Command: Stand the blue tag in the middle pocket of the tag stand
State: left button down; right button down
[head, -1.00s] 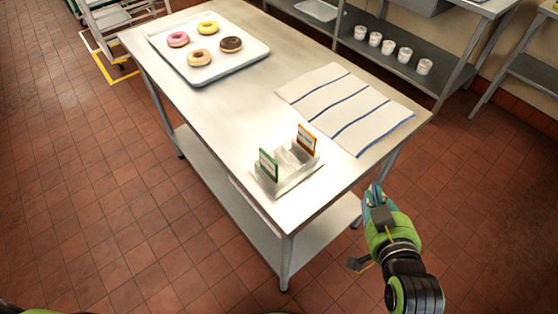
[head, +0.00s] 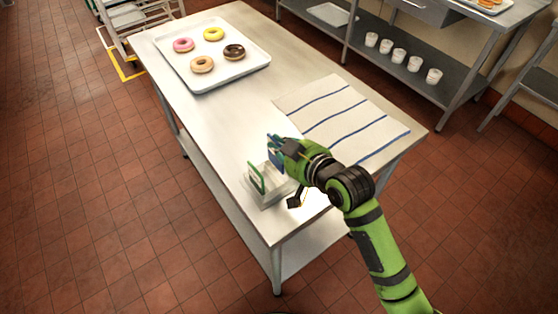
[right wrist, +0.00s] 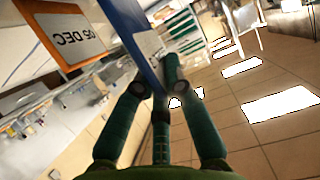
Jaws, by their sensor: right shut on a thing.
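My right gripper (head: 280,148) is over the tag stand (head: 268,199) and shut on the blue tag (head: 273,158). In the right wrist view, the blue tag (right wrist: 138,40) stands between the fingertips (right wrist: 155,82), seen nearly edge-on. The green tag (head: 256,178) stands upright in the stand's left pocket. The orange tag is hidden behind my gripper in the head view; it shows beside the blue tag in the right wrist view (right wrist: 62,38), marked "05 DEC". Whether the blue tag's lower edge is inside the middle pocket is hidden. My left gripper is not in view.
The stand is near the front end of the steel table (head: 222,120). A striped cloth (head: 342,115) lies just behind my right gripper. A tray of donuts (head: 234,72) is at the far end. The table's middle is clear.

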aim_at(256, 180)
jog(key=shift+f, duration=0.85)
notch_tip(256, 180, down, 4)
jog(key=shift+r, duration=0.25)
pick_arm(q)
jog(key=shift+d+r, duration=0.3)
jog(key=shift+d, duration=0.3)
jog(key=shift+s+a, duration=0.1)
pick_arm(e)
jog(key=shift+f, duration=0.2)
jog(key=c, duration=1.3)
grip_release()
jog(key=shift+r, duration=0.1)
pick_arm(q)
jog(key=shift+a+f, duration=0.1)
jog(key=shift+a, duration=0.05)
pick_arm(e)
jog(key=shift+r, duration=0.1)
